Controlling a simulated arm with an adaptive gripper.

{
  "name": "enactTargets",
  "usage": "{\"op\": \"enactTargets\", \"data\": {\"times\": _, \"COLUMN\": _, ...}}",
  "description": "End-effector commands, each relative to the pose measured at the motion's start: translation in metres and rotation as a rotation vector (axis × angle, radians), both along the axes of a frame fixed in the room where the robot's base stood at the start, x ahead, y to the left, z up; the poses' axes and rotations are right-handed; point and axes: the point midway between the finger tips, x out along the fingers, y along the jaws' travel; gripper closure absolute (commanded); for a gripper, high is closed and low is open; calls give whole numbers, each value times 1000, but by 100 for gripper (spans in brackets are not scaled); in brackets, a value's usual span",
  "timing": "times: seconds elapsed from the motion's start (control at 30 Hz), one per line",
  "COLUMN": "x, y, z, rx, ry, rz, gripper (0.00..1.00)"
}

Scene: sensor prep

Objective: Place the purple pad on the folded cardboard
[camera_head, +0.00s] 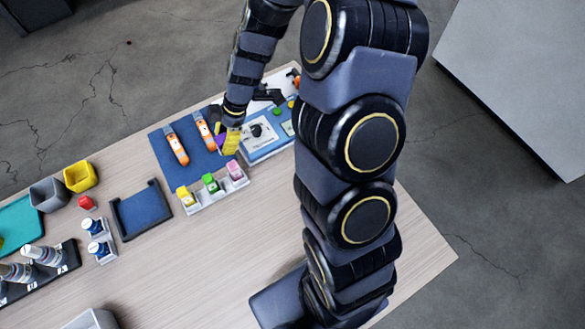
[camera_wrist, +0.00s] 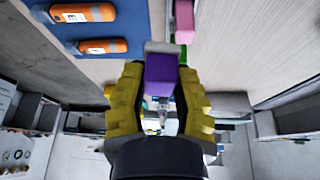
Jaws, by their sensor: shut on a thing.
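The purple pad (camera_wrist: 159,74) shows in the wrist view as a purple block between the two yellow fingers of my gripper (camera_wrist: 160,90). My gripper is shut on it. In the head view my gripper (camera_head: 231,141) is over the right edge of the blue mat, and a small part of the purple pad (camera_head: 219,135) shows at its left side. A light grey piece (camera_wrist: 160,47) shows just beyond the pad in the wrist view; I cannot tell what it is. I cannot make out folded cardboard for certain in either view.
Two orange tools (camera_head: 177,149) lie on the blue mat (camera_head: 168,173). A white rack (camera_head: 210,197) with yellow, green and pink blocks stands just in front. A blue tray with a white card (camera_head: 259,133) is to the right. An empty dark-blue tray (camera_head: 141,211) sits left.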

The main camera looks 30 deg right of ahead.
Motion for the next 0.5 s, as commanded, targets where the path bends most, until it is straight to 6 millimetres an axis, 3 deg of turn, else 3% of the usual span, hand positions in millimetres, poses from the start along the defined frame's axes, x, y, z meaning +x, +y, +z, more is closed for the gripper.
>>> {"op": "enactTargets", "data": {"times": 0.03, "x": -8, "y": -23, "z": -1, "rx": 2, "ry": 1, "rz": -4, "gripper": 100}}
{"op": "enactTargets", "data": {"times": 0.2, "x": -45, "y": -87, "z": -6, "rx": 2, "ry": -2, "rz": 37, "gripper": 100}}
{"op": "enactTargets", "data": {"times": 0.4, "x": -91, "y": -137, "z": -9, "rx": 3, "ry": 0, "rz": 86, "gripper": 100}}
{"op": "enactTargets", "data": {"times": 0.5, "x": -106, "y": -151, "z": -10, "rx": 2, "ry": -2, "rz": 102, "gripper": 100}}
